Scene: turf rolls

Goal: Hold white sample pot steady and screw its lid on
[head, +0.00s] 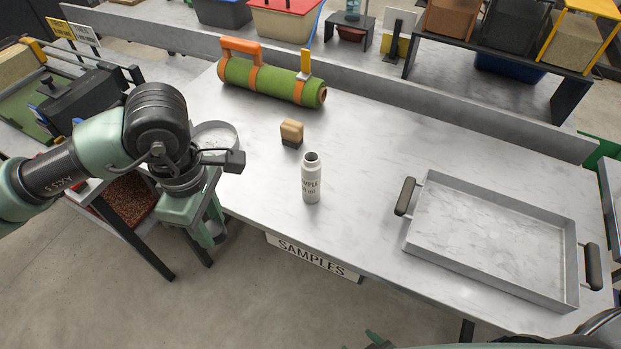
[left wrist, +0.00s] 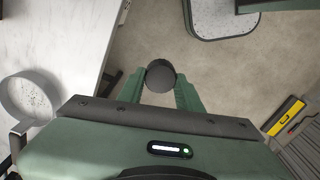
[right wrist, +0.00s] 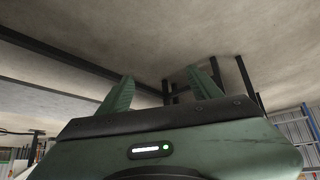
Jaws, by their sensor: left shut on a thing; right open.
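The white sample pot (head: 311,182) stands upright on the bench near its front edge in the head view. Its top is open and its label faces me. My left gripper (head: 212,232) hangs just off the bench's front edge, left of the pot. In the left wrist view my left gripper (left wrist: 161,88) is shut on a round dark lid (left wrist: 160,74). The lid is hidden in the head view. My right gripper (right wrist: 160,78) is open and empty in the right wrist view, well away from the pot.
A metal tray with black handles (head: 490,245) lies at right. A small brush-like block (head: 291,133) sits behind the pot. A green roll with orange straps (head: 270,82) lies at the back. A round metal pan (head: 222,131) is behind my left arm. Bench between pot and tray is clear.

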